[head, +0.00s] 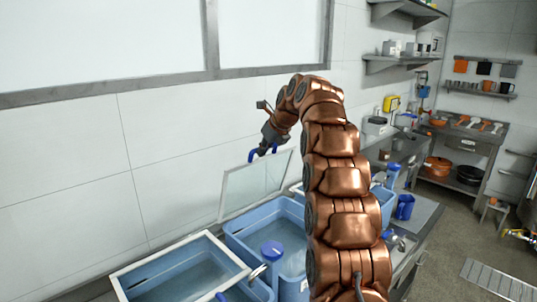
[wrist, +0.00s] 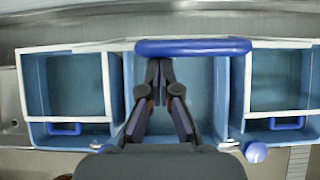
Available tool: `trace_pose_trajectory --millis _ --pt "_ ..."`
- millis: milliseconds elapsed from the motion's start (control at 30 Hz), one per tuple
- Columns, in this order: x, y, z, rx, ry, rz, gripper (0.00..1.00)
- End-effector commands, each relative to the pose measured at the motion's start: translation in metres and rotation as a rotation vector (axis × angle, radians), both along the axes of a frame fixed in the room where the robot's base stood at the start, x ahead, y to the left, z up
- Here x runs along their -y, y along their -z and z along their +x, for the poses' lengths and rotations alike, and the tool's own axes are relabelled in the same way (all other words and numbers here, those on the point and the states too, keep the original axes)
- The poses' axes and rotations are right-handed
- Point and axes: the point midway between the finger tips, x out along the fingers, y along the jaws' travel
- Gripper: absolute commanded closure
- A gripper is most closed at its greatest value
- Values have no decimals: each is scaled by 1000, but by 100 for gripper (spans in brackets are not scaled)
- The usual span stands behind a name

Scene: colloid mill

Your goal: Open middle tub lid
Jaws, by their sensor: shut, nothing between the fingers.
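The middle tub (head: 262,222) is light blue and stands open. Its clear, pale-framed lid (head: 233,190) is raised nearly upright at the tub's back, towards the wall. The lid's blue handle (wrist: 205,47) spans the top of the wrist view, seen from above. My gripper (head: 264,150) is at the upper part of the lid, by the handle. In the wrist view my gripper (wrist: 159,64) is shut and empty, its fingertips just below the handle. I cannot tell whether they touch it. Part of the tub is hidden by my arm in the head view.
The left tub (head: 152,268) and right tub (wrist: 283,80) flank the middle one, with lids down. A blue-capped fitting (head: 271,250) stands at the tubs' front. A blue jug (head: 404,207) stands on the counter to the right. The wall (head: 160,150) is close behind.

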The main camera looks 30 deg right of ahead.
Motion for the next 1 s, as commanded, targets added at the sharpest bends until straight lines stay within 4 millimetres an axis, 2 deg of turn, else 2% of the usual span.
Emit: trace_pose_trajectory --millis 467,1000 --pt "-9 -7 16 2 -4 -1 100" --pt "-9 -9 17 2 -3 0 100"
